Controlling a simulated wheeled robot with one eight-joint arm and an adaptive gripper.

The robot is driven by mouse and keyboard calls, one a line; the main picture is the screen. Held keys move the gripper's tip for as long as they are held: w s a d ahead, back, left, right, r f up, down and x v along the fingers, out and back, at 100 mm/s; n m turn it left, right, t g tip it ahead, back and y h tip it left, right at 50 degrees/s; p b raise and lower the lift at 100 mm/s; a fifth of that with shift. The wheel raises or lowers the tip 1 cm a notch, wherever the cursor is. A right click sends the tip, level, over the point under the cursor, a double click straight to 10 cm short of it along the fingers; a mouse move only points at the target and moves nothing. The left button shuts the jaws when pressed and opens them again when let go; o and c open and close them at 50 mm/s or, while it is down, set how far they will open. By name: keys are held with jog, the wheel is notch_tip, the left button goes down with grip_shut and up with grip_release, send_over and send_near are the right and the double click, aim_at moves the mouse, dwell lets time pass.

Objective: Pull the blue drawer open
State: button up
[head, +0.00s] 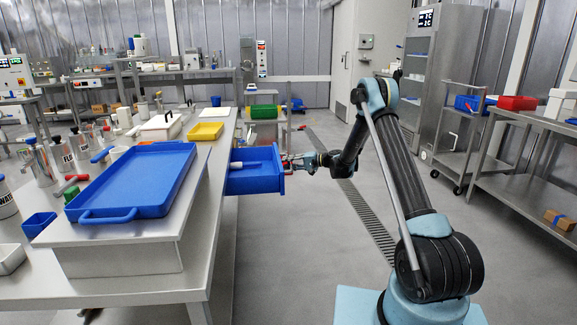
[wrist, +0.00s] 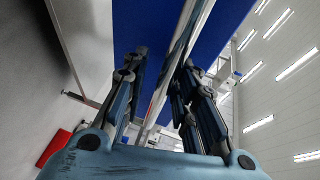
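The blue drawer (head: 254,172) sticks out from the right side of the long steel table, with its inside visible from above and a pale object at its left end. Its front panel faces right, towards my arm. My gripper (head: 288,162) is at that front panel, small and partly unclear in the head view. In the wrist view, my gripper's two fingers (wrist: 164,62) stand apart against the blue front (wrist: 160,30). A long silver bar handle (wrist: 175,75) runs between them, close to the right finger, with a gap to the left one.
A blue tray (head: 130,178) rests on a steel box on the table (head: 225,150). A yellow tray (head: 205,131) and a white board (head: 162,126) lie further back. The floor (head: 310,240) to the right of the drawer is clear. A steel rack stands at right.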

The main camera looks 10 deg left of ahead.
jog(key=shift+r, duration=0.1)
jog(key=shift+d, duration=0.3)
jog(key=d+r, duration=0.2)
jog(key=d, duration=0.9)
jog(key=shift+s, duration=0.15)
jog(key=shift+d, duration=0.1)
